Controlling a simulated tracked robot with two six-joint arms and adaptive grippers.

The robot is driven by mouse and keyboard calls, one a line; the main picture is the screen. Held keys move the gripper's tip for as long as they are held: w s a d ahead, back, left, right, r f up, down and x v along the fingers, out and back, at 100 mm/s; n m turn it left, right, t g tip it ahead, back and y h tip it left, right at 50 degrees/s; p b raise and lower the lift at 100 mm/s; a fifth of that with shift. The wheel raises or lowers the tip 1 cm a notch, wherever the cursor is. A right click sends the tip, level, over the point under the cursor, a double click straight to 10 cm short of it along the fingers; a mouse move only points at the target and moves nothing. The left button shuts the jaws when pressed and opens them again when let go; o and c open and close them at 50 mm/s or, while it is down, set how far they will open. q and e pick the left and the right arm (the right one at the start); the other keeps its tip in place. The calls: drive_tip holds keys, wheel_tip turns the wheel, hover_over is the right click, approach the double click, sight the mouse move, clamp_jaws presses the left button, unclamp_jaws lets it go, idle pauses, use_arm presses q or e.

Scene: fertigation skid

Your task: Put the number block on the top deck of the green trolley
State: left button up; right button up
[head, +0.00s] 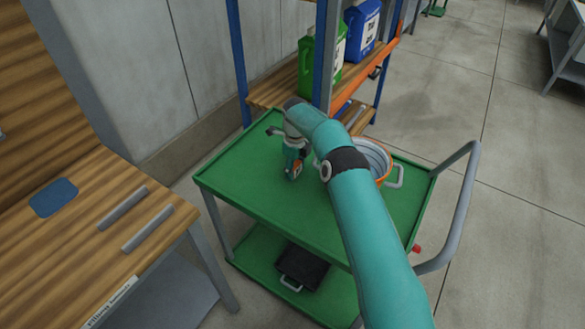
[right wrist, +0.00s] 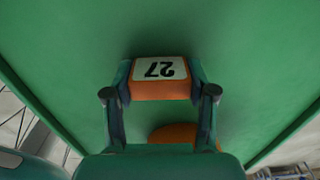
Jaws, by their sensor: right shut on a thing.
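The number block (right wrist: 160,78) is orange with a white face marked 27, upside down in the right wrist view. My right gripper (head: 293,173) is shut on it, with a finger on either side. In the head view the fingers hide most of the block. They point down over the left back part of the green trolley's top deck (head: 250,190). Green deck fills the wrist view behind the block. I cannot tell whether the block touches the deck. My left gripper is out of view.
A shelf with a green canister (head: 306,70) and a blue one (head: 361,30) stands behind. The deck's left and front are clear. A wooden bench (head: 80,230) is at left.

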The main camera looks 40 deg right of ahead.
sight(295, 166)
drive_tip(key=shift+f, duration=0.1)
drive_tip(key=o, duration=1)
drive_tip(key=shift+o, duration=0.2)
drive_tip(key=shift+r, duration=0.4)
wheel_tip(295, 166, up, 10)
drive_tip(key=shift+r, duration=0.25)
drive_tip(key=shift+a+r, duration=0.1)
drive_tip(key=shift+r, duration=0.35)
drive_tip(key=shift+s, duration=0.1)
